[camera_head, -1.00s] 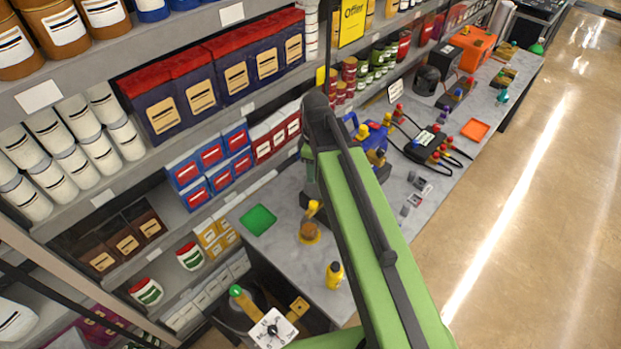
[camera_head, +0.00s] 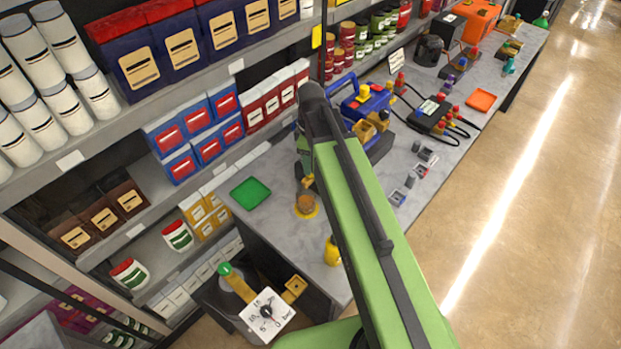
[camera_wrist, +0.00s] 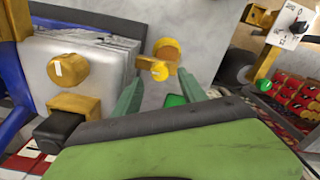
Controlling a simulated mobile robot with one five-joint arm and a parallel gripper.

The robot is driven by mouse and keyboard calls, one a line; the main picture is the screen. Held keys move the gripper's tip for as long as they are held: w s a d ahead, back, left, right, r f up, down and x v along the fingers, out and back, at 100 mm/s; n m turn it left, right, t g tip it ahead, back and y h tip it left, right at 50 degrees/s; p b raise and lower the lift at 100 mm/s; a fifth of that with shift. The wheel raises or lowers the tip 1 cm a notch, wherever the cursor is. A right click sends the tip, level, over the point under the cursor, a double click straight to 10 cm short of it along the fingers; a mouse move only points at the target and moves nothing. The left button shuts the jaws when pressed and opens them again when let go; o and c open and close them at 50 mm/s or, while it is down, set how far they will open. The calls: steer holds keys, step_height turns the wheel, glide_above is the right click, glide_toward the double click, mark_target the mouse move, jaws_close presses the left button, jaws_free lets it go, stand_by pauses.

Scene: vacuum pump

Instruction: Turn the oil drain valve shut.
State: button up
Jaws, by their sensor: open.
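The blue vacuum pump (camera_head: 381,98) with brass parts stands on the grey bench, right of my arm's far end. In the wrist view its pale grey body (camera_wrist: 105,65) fills the left, with a round brass knob (camera_wrist: 68,70) and a brass block (camera_wrist: 72,104) with a black end below it. I cannot tell for certain which part is the drain valve. My gripper (camera_wrist: 158,92) is open, its two green fingers apart and empty, right of the pump. Beyond the fingers is a brass fitting with a yellow knob (camera_wrist: 160,72). In the head view the fingertips are hidden.
A brass piece on a round base (camera_head: 306,206) and a green tray (camera_head: 250,193) lie on the bench (camera_head: 275,222). A yellow bottle (camera_head: 332,252) stands near its front edge. Shelves rise behind; open floor (camera_head: 540,240) lies right.

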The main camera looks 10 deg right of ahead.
step_height(320, 180, down, 4)
steer(key=shift+r+b, duration=0.15)
steer(key=shift+b, duration=0.95)
steer(key=shift+r, duration=0.15)
steer(key=shift+c, duration=0.2)
jaws_close()
